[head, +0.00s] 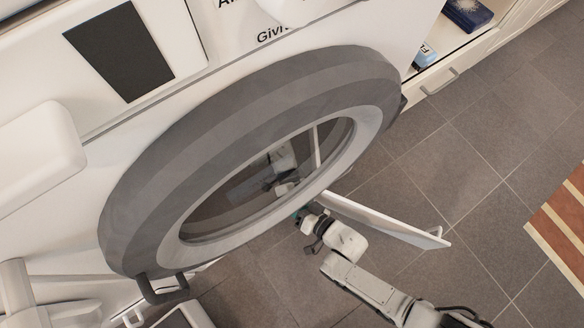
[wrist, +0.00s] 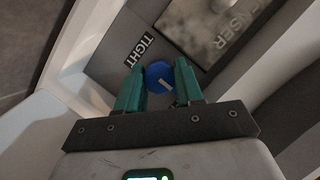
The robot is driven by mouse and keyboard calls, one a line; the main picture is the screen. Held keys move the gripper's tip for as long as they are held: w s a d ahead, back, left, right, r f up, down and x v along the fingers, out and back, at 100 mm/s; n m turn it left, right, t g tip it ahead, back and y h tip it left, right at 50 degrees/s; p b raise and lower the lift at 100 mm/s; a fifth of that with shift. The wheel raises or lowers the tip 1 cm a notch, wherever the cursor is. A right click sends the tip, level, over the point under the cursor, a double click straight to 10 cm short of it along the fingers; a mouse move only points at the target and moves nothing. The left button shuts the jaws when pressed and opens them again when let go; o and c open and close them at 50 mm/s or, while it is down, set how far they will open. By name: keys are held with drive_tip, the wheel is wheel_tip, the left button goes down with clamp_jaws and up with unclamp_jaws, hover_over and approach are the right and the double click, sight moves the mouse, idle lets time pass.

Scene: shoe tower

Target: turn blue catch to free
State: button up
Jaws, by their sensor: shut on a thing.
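The blue catch (wrist: 157,71) is a small round knob on a grey panel in the wrist view. A short pale line on it points down and slightly right in the picture, away from the word TIGHT (wrist: 141,48) on the panel. My gripper (wrist: 159,79) has its two green fingers shut on the catch, one on each side. In the head view my gripper (head: 301,213) reaches in low below the big round door, beside an open white flap (head: 385,218). The catch is hidden there.
The grey round door (head: 150,200) of the white machine overhangs my gripper. A metal plate reading DENSER (wrist: 215,28) sits beside the catch, and pale walls border the recess. A shelf with a blue box (head: 467,14) is at top right. Tiled floor (head: 480,160) is clear.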

drive_tip(key=shift+w+r+m+y, duration=0.1)
drive_tip(key=shift+m+y, duration=0.3)
drive_tip(key=shift+m, duration=0.3)
drive_tip(key=shift+w+d, duration=0.1)
drive_tip(key=o, duration=1)
drive_tip(key=shift+d, duration=0.1)
drive_tip(key=p+v, duration=0.4)
drive_tip(key=v, duration=0.6)
drive_tip(key=shift+s+d, duration=0.25)
drive_tip(key=shift+s, duration=0.05)
